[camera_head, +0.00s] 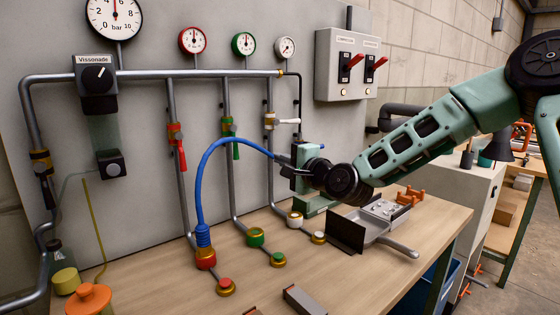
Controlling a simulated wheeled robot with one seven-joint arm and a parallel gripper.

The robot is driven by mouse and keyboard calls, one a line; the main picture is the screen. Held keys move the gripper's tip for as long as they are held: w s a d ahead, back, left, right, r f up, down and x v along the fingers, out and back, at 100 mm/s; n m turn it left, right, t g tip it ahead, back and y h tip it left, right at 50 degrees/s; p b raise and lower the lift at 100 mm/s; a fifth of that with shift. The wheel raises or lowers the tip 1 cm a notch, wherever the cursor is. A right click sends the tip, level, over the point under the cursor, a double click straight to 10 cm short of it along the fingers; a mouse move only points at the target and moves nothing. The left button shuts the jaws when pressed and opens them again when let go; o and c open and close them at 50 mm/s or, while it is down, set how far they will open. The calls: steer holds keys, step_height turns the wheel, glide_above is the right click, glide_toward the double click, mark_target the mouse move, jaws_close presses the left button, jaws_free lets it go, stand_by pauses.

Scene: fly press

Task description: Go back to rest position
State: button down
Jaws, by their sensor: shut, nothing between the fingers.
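My arm reaches in from the right above the bench, and its black wrist ends near the middle of the picture. My gripper (290,171) is shut and empty, small and dark in front of the green press (313,204). A blue hose (209,165) rises from the red and brass coupling (205,257) and arcs right to end close beside my gripper. I cannot tell whether hose and gripper touch. Much of the press is hidden behind my wrist.
The wooden bench (170,275) carries a grey tray (372,232), several couplings and an orange-lidded jar (90,298). Behind are a grey panel with pipes, gauges (114,17) and a switch box (345,64). A white cabinet (465,195) stands at the right.

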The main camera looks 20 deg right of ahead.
steer(key=s+a+f+n+g+y, duration=0.1)
steer(key=s+a+f+n+g, duration=0.45)
steer(key=s+a+n, duration=0.35)
steer(key=s+a+f+n+g+h, duration=0.1)
steer(key=s+f+n+g, duration=0.1)
steer(key=s, duration=0.4)
steer(key=s+a+f+n+g+h, duration=0.1)
steer(key=s+f+n+g, duration=0.1)
steer(key=s, duration=0.4)
steer(key=s+a+f+n+g+h+p, duration=0.1)
steer(key=s+f+n+g, duration=0.2)
steer(key=s, duration=0.3)
steer(key=shift+f+h, duration=0.1)
steer(key=shift+h, duration=0.2)
steer(key=s+d+n+g+h, duration=0.1)
steer(key=s+d+n+g, duration=0.1)
steer(key=s, duration=0.6)
steer(key=s+d+r+n+g+h, duration=0.1)
steer(key=s+d+n+g+h, duration=0.1)
steer(key=s, duration=0.6)
steer(key=shift+d+r+n+h, duration=0.15)
steer(key=shift+d+n+h, duration=0.15)
steer(key=shift+d+n, duration=0.7)
steer(key=shift+d, duration=0.2)
